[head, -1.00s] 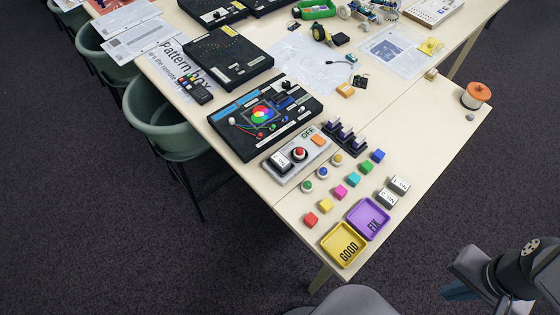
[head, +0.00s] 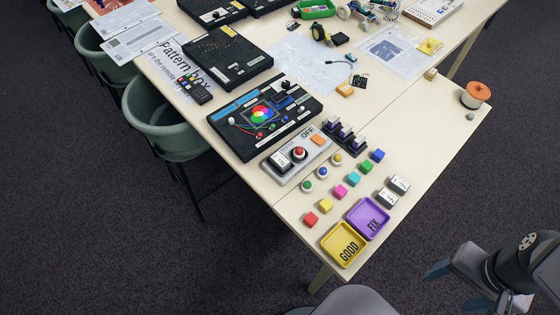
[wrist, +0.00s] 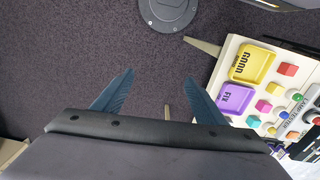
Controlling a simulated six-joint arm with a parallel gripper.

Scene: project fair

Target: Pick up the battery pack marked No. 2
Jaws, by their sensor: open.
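Two small white battery packs with dark sides and black print lie near the table's right edge, one upper (head: 400,184) and one lower (head: 388,197). Their print is too small to tell which is No. 2. A similar white-topped block (head: 280,162) sits on a grey tester box (head: 297,157) with a red button and an OFF label. My gripper (head: 452,289) is open and empty, off the table over the floor at lower right. In the wrist view its two dark blue fingers (wrist: 158,77) are spread over bare carpet, left of the table corner.
A yellow GOOD tray (head: 328,243) and a purple FIX tray (head: 355,222) stand at the near corner. Several coloured cubes and round buttons lie between them and the tester. An orange spool (head: 476,95) stands farther back; the table's right part is clear.

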